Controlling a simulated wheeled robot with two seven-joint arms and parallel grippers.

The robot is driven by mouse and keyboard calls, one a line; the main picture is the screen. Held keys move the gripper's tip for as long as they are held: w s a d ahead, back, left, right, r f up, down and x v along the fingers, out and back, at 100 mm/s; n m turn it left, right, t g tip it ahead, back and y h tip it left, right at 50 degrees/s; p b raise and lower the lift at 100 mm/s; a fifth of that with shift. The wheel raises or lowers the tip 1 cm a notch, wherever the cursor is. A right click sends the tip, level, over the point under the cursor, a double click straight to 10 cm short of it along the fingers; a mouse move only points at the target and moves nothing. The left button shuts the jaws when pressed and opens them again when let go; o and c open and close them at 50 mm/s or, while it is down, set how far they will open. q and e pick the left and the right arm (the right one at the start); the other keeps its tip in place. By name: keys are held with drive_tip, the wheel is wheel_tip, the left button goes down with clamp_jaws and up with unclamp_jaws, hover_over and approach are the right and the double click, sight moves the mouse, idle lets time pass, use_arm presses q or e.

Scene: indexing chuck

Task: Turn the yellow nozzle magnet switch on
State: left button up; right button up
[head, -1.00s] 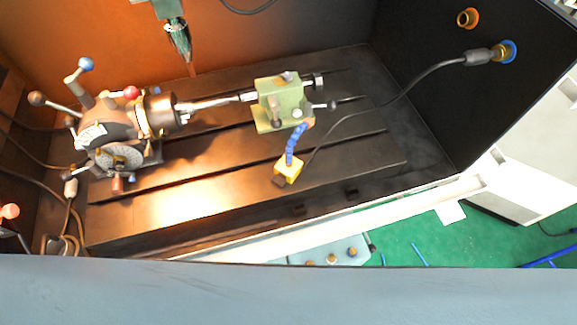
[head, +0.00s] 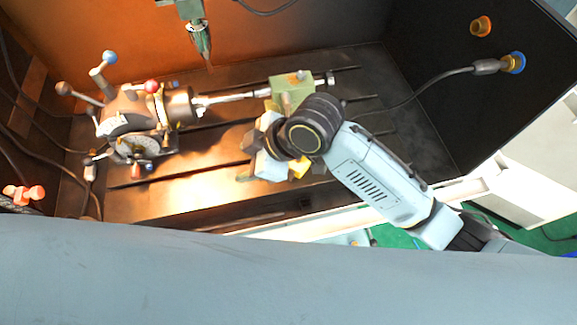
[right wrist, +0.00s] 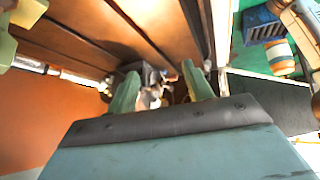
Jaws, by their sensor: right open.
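The yellow nozzle magnet (head: 300,167) shows only as a small yellow patch beside my right gripper; its switch and blue hose are hidden behind my right arm. My right gripper (head: 247,157) is above the slotted bed, just left of the yellow patch, with its jaws apart. In the right wrist view the two green fingers (right wrist: 161,88) stand apart with nothing held between them. The chuck shows beyond them, and I cannot make out the magnet there. My left gripper is not in view.
The indexing chuck (head: 132,125) with several ball-ended levers stands left on the bed. The green tailstock (head: 290,85) is just behind my right gripper. A tool spindle (head: 200,40) hangs above. A black cable (head: 430,88) runs to the right wall. The bed's front left is clear.

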drive_tip(key=w+d+r+n+g+h, duration=0.1)
drive_tip(key=w+d+r+n+h, duration=0.25)
drive_tip(key=d+n+h, duration=0.6)
drive_tip(key=shift+n+y, duration=0.75)
drive_tip(key=shift+y, duration=0.2)
drive_tip(key=f, duration=0.4)
drive_tip(key=a+f, duration=0.1)
drive_tip(key=f, duration=0.4)
drive_tip(key=a+f+p, duration=0.1)
drive_tip(key=f, duration=0.4)
drive_tip(key=shift+a, duration=0.1)
drive_tip(key=shift+r, duration=0.1)
